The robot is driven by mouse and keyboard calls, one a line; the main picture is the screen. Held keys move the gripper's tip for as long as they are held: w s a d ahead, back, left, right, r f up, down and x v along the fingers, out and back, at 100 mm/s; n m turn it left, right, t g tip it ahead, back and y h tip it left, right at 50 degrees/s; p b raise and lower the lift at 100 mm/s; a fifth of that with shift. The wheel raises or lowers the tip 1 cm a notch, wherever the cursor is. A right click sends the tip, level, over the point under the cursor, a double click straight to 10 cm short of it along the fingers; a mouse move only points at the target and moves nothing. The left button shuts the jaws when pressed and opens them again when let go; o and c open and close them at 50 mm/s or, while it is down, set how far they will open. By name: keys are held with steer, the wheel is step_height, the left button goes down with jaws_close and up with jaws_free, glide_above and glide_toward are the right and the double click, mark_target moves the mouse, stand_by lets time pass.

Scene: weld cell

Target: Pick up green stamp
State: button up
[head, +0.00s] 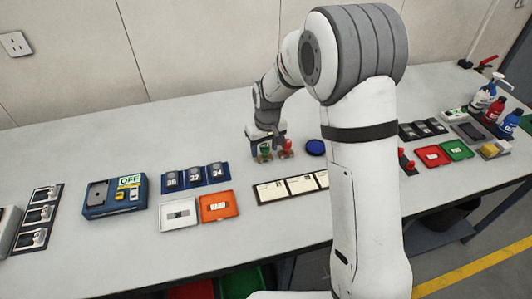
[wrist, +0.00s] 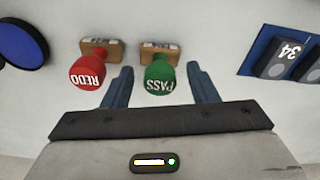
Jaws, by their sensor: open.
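The green stamp (wrist: 160,76), with "PASS" on its round top and a tan wooden base, stands on the bench; it also shows small in the head view (head: 264,150). My gripper (wrist: 163,72) is open, with one blue-grey finger on each side of the green stamp. The fingers appear apart from the stamp. In the head view my gripper (head: 266,140) is at the stamps, partly hidden behind my arm.
A red "REDO" stamp (wrist: 88,72) stands close beside the left finger. A round blue pad (wrist: 22,44) lies further left, and a blue number holder (wrist: 262,50) lies right. In the head view, white cards (head: 270,192) lie in front of the stamps.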

mark_target(265, 146)
steer(key=shift+c, duration=0.2)
steer(key=c, duration=1)
step_height(265, 146, up, 10)
steer(key=shift+r+b, duration=0.1)
steer(key=shift+b, duration=0.35)
steer(key=o, duration=0.5)
steer(key=c, duration=0.3)
